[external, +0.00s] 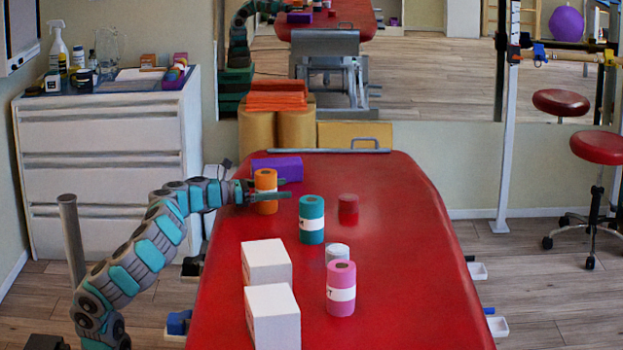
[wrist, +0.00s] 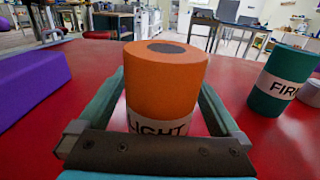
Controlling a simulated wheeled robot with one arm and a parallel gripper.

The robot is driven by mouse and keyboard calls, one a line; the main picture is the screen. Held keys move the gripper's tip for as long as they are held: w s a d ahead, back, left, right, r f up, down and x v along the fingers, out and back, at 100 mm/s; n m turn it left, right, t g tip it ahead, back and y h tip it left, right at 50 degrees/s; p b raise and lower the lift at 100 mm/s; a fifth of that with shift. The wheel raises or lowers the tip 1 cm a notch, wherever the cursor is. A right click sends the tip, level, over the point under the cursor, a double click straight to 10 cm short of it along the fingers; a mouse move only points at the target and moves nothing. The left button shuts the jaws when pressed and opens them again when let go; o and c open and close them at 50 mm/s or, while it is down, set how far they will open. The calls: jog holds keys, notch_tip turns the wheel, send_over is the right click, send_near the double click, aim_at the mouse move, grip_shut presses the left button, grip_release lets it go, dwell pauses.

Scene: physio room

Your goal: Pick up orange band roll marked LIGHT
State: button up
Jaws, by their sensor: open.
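The orange band roll (external: 265,180) stands upright near the far left of the red table (external: 390,230). In the wrist view the orange roll (wrist: 163,82) fills the middle, and its white label reads LIGHT, partly hidden by my gripper's palm. My gripper (external: 266,194) reaches in from the left, with one finger on each side of the roll. In the wrist view the open fingers of my gripper (wrist: 163,100) flank the roll; I cannot tell whether either touches it.
A teal roll marked FIRM (wrist: 285,82) stands right of the orange one. A purple block (external: 278,169) lies behind it. The table's right side is clear.

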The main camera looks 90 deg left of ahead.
jog(key=shift+c, duration=0.2)
jog(key=c, duration=1.5)
grip_shut()
jog(key=shift+r, duration=0.1)
